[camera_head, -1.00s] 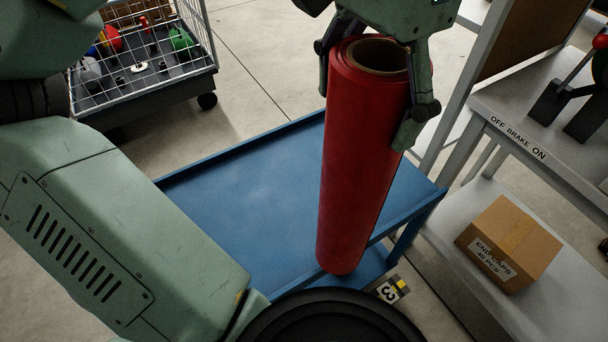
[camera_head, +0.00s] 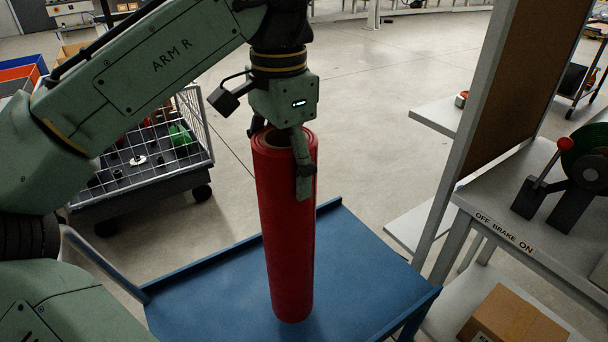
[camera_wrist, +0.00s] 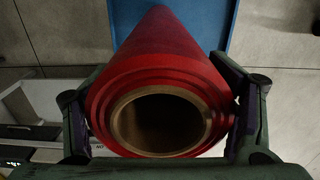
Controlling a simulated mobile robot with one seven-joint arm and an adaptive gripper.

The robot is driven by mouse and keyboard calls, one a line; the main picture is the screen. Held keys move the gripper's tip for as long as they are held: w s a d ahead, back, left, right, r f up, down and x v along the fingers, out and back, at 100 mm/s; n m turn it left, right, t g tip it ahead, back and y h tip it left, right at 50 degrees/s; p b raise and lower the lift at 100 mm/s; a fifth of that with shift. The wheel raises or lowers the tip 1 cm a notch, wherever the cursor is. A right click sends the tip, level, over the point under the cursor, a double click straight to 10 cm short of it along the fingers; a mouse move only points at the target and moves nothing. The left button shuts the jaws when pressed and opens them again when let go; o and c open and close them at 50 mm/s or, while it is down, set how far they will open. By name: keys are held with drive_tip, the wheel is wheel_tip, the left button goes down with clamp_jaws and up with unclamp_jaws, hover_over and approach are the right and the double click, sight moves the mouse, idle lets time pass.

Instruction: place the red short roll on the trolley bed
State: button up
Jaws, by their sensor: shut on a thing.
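The red short roll (camera_head: 285,240) stands nearly upright over the blue trolley bed (camera_head: 370,270) in the head view. My gripper (camera_head: 280,165) is shut on the roll's upper end from above, one finger at each side. In the wrist view the roll (camera_wrist: 165,55) shows its brown hollow core, with my gripper's fingers (camera_wrist: 160,115) against both sides. The roll's lower end appears over the bed's surface, inside its raised rim. I cannot tell whether it touches the bed.
A wire cage cart (camera_head: 150,165) with coloured items stands at the left. At the right is a grey bench (camera_head: 545,225) with a red-knobbed brake lever, and a cardboard box (camera_head: 510,318) below it. The bed around the roll is clear.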

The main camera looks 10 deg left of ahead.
drive_tip(key=shift+w+a, duration=0.35)
drive_tip(key=shift+f, duration=1.7)
drive_tip(key=o, duration=2)
drive_tip(key=shift+f, duration=0.15)
drive_tip(key=shift+r+p, duration=4.35)
drive_tip(key=shift+r, duration=1.75)
